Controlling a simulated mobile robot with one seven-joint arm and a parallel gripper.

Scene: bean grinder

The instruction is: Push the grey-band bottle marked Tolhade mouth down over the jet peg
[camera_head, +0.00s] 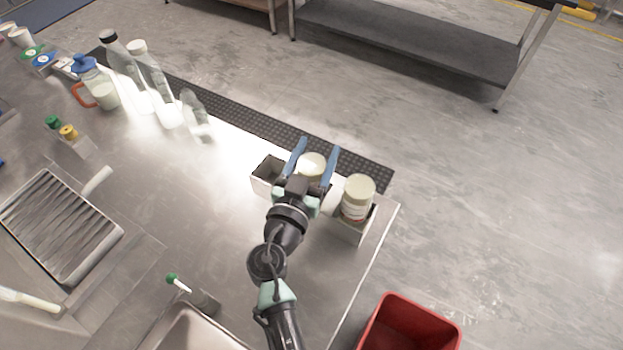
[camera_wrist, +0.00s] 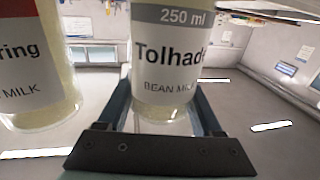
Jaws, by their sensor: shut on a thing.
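The Tolhade bottle (camera_wrist: 168,60) has a grey band reading 250 ml above a white label, and pale contents. My gripper (camera_head: 318,146) is shut on it, with one blue finger on each side. In the head view the bottle's pale end (camera_head: 312,163) shows between the fingers, above the steel holder at the counter's far right. Whether it still touches the holder cannot be told. I cannot pick out the jet peg with certainty in either view.
A red-label bottle (camera_head: 358,198) stands close on the right in a steel box (camera_head: 350,230); an empty compartment (camera_head: 267,174) is to the left. Clear bottles (camera_head: 195,108) and a blue-lidded jug (camera_head: 100,88) stand farther left. A ribbed grate (camera_head: 60,225) lies at left. Mid-counter is mostly clear.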

